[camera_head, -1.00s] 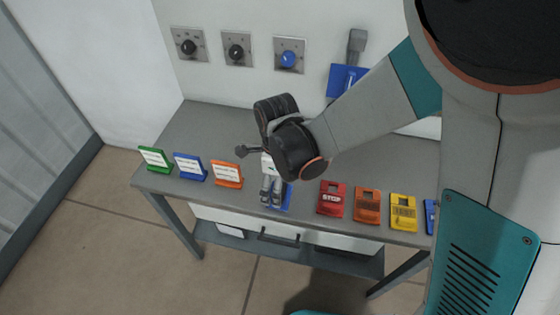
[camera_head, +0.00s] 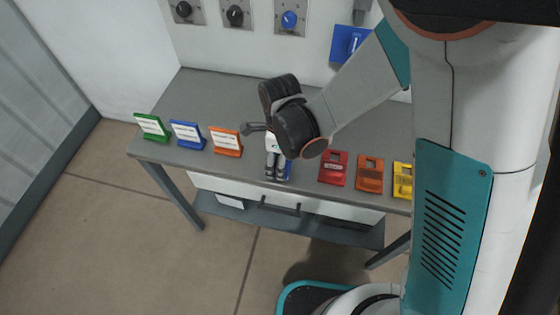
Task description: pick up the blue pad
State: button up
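A blue pad (camera_head: 289,169) lies near the front edge of the grey table, mostly hidden behind my gripper.
Green (camera_head: 152,127), blue (camera_head: 188,135) and orange (camera_head: 226,141) card stands are to the left on the table (camera_head: 200,95). Red (camera_head: 333,168), orange (camera_head: 370,174) and yellow (camera_head: 402,180) blocks are to the right. Dials and a blue switch plate (camera_head: 349,44) are on the wall behind.

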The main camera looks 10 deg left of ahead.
jog(key=shift+c, duration=0.9)
jog(key=shift+o, duration=0.2)
jog(key=shift+r+p, duration=0.35)
jog(key=shift+r, duration=0.1)
jog(key=c, duration=0.6)
jog(key=shift+r+p, duration=0.35)
jog(key=shift+r, duration=0.15)
jog(key=c, duration=0.6)
notch_tip(320, 180, up, 18)
jog(key=p, duration=1.2)
